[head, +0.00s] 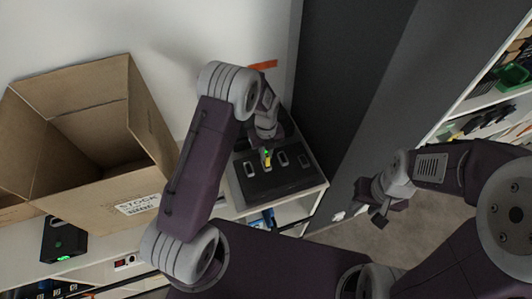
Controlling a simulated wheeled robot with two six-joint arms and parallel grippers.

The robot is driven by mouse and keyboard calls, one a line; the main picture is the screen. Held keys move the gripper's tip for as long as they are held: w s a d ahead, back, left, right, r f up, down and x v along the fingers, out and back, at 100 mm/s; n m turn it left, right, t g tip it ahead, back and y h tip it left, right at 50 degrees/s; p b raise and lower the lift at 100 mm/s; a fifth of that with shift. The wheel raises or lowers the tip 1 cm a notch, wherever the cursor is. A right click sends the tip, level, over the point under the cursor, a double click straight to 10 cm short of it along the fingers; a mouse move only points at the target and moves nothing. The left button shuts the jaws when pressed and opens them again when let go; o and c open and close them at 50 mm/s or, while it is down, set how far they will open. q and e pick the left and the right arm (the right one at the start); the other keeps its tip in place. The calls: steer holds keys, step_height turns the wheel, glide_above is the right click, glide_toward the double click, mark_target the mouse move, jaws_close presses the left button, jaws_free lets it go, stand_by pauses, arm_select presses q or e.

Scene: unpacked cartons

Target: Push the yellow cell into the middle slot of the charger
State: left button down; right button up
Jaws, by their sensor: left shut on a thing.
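The black charger (262,187) sits on the white shelf top in the middle of the head view, with several pale slot-like patches on its face. My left gripper (266,146) is shut on the cell from above, and my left arm partly hides the area. I cannot tell whether the cell's lower end is inside a slot. My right gripper (371,207) hangs to the right, away from the charger and over the floor; its jaw gap is unclear.
An open cardboard carton (85,150) stands on the left of the shelf. A dark box with a green light (63,240) is in front of it. A dark grey panel (350,90) rises right of the charger. Stocked shelves (495,100) stand at the far right.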

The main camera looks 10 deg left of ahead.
arm_select(q)
steer(key=shift+f, duration=0.15)
steer(key=shift+f+b, duration=0.3)
steer(key=shift+f+b, duration=0.35)
steer(key=shift+f, duration=0.2)
stand_by(0.8)
steer(key=c, duration=1.3)
jaws_free()
steer(key=shift+c, duration=0.2)
step_height(320, 180, up, 9)
steer(key=shift+r+b, duration=0.1)
steer(key=shift+b, duration=1.05)
